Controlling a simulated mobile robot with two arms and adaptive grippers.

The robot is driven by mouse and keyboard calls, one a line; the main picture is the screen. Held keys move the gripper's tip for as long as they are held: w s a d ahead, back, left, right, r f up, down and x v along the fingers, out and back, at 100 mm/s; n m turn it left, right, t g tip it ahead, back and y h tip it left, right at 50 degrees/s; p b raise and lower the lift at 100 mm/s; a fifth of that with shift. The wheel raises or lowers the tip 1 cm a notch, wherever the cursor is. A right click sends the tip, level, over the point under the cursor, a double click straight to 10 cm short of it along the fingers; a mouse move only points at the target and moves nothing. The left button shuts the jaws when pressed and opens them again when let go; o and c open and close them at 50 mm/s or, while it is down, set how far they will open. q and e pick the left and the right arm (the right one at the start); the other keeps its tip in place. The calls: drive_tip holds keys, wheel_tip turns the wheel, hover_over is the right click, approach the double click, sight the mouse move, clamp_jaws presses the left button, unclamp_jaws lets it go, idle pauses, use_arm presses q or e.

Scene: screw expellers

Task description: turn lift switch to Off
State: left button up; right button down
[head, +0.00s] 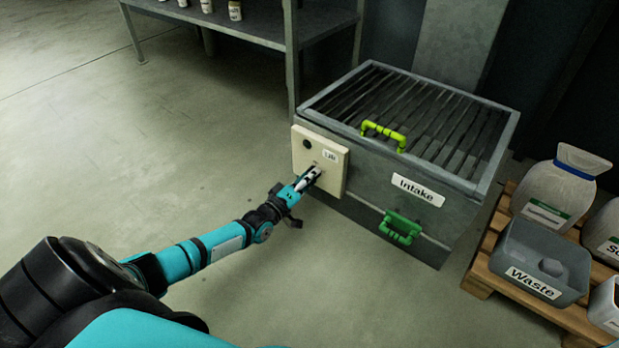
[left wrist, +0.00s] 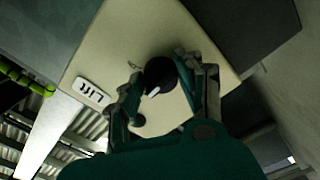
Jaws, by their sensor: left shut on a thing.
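The lift switch is a round black knob (left wrist: 160,72) with a white mark, on a cream control box (head: 335,175) fixed to the intake's left side. The box also shows in the left wrist view (left wrist: 120,50), with its "Lift" label (left wrist: 92,93); the label shows in the head view too (head: 330,157). My left gripper (head: 314,174) is at the lower part of the box, its fingers closed on both sides of the knob in the left wrist view (left wrist: 159,66). In the head view the gripper hides the knob. Setting markings around the knob cannot be read. My right gripper is out of view.
The grey intake (head: 360,200) has a barred top, a yellow-green handle (head: 384,134) and a green handle (head: 400,227). A pallet (head: 484,262) with sacks and a Waste bin (head: 515,250) stands right. A metal shelf (head: 265,40) stands behind. Floor at left is clear.

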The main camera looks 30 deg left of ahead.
use_arm(q)
drive_tip(key=shift+a, duration=0.1)
idle(0.3)
drive_tip(key=o, duration=1.1)
drive_tip(key=shift+o, duration=0.2)
drive_tip(key=shift+s, duration=0.15)
drive_tip(key=s, duration=1.1)
drive_tip(key=shift+s+a, duration=0.4)
drive_tip(key=shift+a, duration=0.05)
